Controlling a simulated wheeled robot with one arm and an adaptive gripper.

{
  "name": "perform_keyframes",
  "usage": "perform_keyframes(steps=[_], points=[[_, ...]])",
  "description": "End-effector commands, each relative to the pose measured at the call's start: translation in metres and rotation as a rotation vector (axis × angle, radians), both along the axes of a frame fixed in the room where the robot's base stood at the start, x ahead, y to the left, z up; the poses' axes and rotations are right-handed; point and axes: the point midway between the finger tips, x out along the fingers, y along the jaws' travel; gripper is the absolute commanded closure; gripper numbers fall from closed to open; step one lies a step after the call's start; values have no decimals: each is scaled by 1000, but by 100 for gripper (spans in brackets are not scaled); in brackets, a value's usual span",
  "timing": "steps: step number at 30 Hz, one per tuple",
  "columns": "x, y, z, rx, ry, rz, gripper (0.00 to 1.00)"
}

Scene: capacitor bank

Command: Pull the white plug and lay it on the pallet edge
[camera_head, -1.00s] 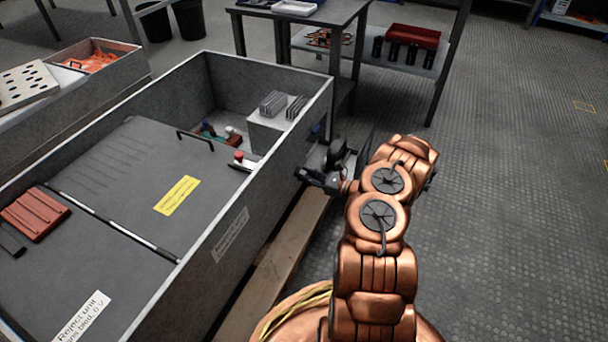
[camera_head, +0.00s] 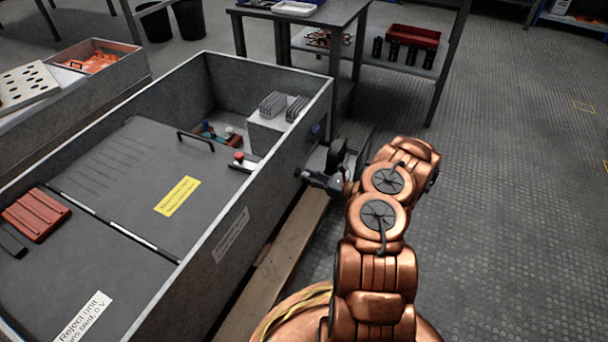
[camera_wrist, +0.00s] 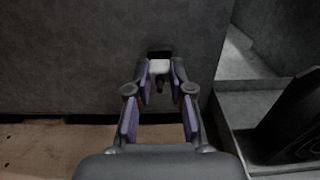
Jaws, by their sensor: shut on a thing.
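The white plug (camera_wrist: 159,67) shows in the wrist view between my fingertips, in front of the grey case wall. A dark opening (camera_wrist: 159,53) shows in the wall just above it. Whether the plug is still seated in the wall cannot be told. My gripper (camera_wrist: 160,84) is shut on the plug, one purple-padded finger on each side. In the head view my gripper (camera_head: 304,173) is at the outer right wall of the case; the plug cannot be made out there. The wooden pallet edge (camera_head: 282,258) runs along the foot of the case, and shows at lower left in the wrist view (camera_wrist: 35,150).
The grey case (camera_head: 232,240) stands left of my arm, with a red-topped part (camera_head: 240,157) and finned blocks (camera_head: 272,104) inside. A table (camera_head: 340,14) and a shelf with a red tray (camera_head: 413,36) stand behind. The floor on the right is clear.

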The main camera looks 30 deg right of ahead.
Motion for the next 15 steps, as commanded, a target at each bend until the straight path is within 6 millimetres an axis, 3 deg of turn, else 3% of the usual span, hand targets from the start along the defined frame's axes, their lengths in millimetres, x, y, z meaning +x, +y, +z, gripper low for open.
perform_keyframes(steps=[15], points=[[-14, -8, 1, 1, -1, 0, 100]])
